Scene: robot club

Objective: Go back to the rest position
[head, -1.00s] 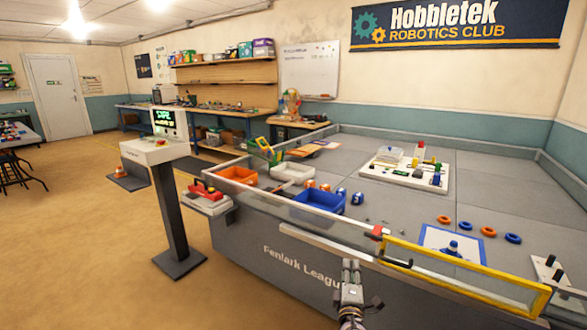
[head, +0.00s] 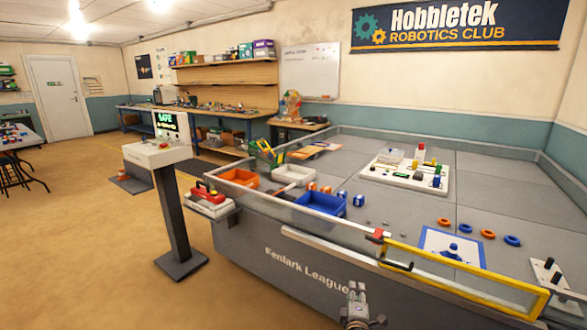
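My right gripper (head: 357,292) shows at the bottom of the head view, low in front of the table's side panel (head: 262,257). Its two fingertips point up, with a small gap seeming to lie between them. I see nothing held there, but it is small and partly cut off by the frame edge. My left gripper is outside the head view.
The field table (head: 395,215) with clear low walls fills the right side. A yellow-framed gate (head: 465,275) is near the gripper. A grey pedestal with a screen (head: 167,160) stands at the left. Open floor (head: 80,230) lies at the far left.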

